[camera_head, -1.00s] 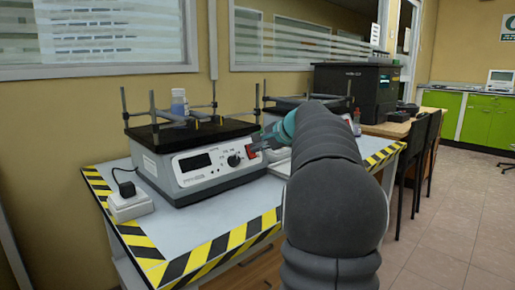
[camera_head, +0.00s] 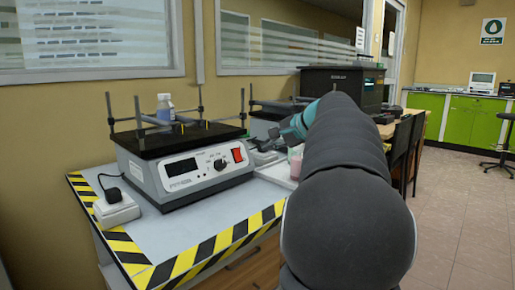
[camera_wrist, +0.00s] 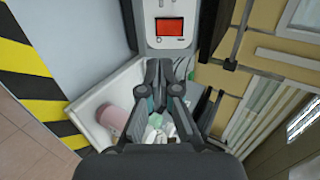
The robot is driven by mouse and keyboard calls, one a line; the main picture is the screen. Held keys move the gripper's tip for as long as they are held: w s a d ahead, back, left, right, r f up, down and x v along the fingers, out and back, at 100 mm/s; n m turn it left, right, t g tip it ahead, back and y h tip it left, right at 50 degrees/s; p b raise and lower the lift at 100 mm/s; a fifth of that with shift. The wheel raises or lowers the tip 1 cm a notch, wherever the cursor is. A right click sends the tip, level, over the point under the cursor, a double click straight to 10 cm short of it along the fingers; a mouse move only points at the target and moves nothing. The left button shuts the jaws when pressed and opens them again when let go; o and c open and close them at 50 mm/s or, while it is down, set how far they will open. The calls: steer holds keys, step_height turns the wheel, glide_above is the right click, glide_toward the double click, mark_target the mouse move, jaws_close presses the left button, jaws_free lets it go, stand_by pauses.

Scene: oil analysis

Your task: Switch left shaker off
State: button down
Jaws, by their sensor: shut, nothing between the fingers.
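The left shaker (camera_head: 190,172) stands on the table, a pale box with a dark platform on top. Its front has a black display, a knob (camera_head: 220,165) and a red rocker switch (camera_head: 238,155) at the right end. The switch also shows in the wrist view (camera_wrist: 169,27), at the top. I cannot tell which way the rocker is tipped. My gripper (camera_wrist: 165,72) is shut and empty, apart from the switch, which lies beyond its fingertips in the wrist view. In the head view my arm hides part of the second shaker behind.
A bottle (camera_head: 164,107) stands on the shaker's platform between upright posts. A white tray (camera_wrist: 85,108) with a pink container (camera_wrist: 112,117) lies beside the shaker. A power block (camera_head: 116,210) sits at the table's left. The striped front strip of the table is clear.

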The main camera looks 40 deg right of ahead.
steer(key=shift+f+v, duration=0.15)
steer(key=shift+v, duration=0.55)
steer(key=shift+f+v, duration=0.15)
steer(key=shift+v, duration=0.55)
steer(key=shift+s, duration=0.15)
steer(key=shift+d, duration=0.1)
